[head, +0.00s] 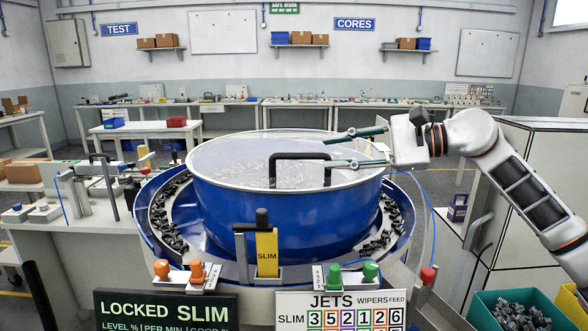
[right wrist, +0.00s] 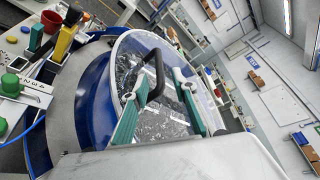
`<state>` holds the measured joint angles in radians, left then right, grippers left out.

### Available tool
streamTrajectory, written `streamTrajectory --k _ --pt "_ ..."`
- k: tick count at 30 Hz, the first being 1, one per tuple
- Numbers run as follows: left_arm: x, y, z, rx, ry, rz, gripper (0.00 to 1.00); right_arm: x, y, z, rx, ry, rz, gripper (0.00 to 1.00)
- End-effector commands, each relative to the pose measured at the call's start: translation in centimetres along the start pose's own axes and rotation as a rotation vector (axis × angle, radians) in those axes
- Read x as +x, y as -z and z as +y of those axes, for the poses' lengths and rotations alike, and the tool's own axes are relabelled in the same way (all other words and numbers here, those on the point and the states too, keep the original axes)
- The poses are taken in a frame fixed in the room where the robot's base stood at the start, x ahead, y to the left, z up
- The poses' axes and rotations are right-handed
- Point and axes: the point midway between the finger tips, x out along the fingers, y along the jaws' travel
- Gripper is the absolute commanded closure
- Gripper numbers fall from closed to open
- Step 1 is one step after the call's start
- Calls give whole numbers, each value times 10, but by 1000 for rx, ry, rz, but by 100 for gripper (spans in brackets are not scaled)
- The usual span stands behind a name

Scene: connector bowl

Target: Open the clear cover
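The clear cover (head: 235,155) lies flat over the top of the blue bowl (head: 240,205), and small parts show through it. Its black handle (head: 290,155) stands up from the cover right of centre. My right gripper (head: 327,151) is open, coming in from the right, with its green-and-grey fingertips near the handle's right end. In the right wrist view, the handle (right wrist: 158,68) shows in front of and between the open fingers of my right gripper (right wrist: 160,75). I cannot tell whether either finger touches it. My left gripper is not in view.
Dark connectors lie on the track (head: 166,225) around the bowl. A teal bin (head: 513,308) and a white cabinet (head: 530,160) are at right.

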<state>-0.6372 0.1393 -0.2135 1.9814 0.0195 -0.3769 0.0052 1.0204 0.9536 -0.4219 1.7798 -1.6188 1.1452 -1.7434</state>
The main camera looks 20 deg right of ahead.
Motion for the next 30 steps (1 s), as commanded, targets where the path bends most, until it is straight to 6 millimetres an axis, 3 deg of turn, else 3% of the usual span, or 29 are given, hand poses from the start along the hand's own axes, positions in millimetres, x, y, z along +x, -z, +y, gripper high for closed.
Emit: streamTrajectory --k 2,18,30 --pt "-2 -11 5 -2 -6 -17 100 4 3 4 3 -2 0 72" --pt "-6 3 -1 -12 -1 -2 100 71 0 1 2 1 -3 72" --pt "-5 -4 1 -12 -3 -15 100 79 2 2 3 0 -1 72"
